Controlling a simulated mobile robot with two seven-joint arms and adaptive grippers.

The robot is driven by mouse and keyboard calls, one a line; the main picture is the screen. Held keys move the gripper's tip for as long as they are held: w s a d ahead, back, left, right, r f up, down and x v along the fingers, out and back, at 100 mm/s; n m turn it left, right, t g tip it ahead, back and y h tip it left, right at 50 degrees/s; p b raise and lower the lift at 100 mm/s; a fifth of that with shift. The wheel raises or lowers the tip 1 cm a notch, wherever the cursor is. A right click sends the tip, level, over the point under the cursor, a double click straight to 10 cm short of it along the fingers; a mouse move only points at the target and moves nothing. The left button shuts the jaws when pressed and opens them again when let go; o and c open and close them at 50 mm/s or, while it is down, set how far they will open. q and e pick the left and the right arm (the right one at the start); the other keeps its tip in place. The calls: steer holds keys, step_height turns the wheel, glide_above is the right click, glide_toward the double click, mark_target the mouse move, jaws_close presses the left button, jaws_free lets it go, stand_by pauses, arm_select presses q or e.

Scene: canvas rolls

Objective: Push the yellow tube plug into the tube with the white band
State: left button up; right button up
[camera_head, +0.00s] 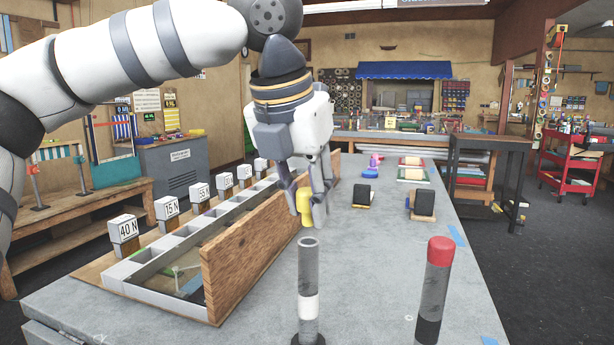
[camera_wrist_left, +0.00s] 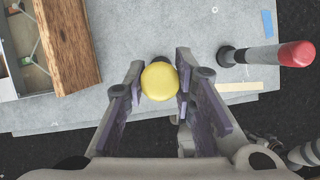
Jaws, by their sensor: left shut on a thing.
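The plug's round yellow top (camera_wrist_left: 159,82) sits between the fingers of my left gripper (camera_wrist_left: 158,76) in the wrist view. The grey tube with the white band (camera_head: 308,306) stands upright at the table's near side, with its open top showing. The plug appears just above the tube's top in the head view, apart from it. In the wrist view the plug hides most of what is beneath; only a dark edge shows behind it.
A second grey tube (camera_head: 434,295) with a red plug (camera_head: 440,250) and a black band stands to the right. A wooden-sided divided box (camera_head: 240,265) with labelled blocks lies left. Dark blocks (camera_head: 362,195) stand further back on the grey table (camera_head: 380,250).

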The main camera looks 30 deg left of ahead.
mark_target(305, 223)
arm_select(q)
steer(key=shift+f, duration=0.7)
steer(key=shift+f, duration=1.65)
stand_by(0.7)
steer(key=o, duration=0.9)
steer(key=v, duration=1.2)
steer(key=shift+r, duration=0.1)
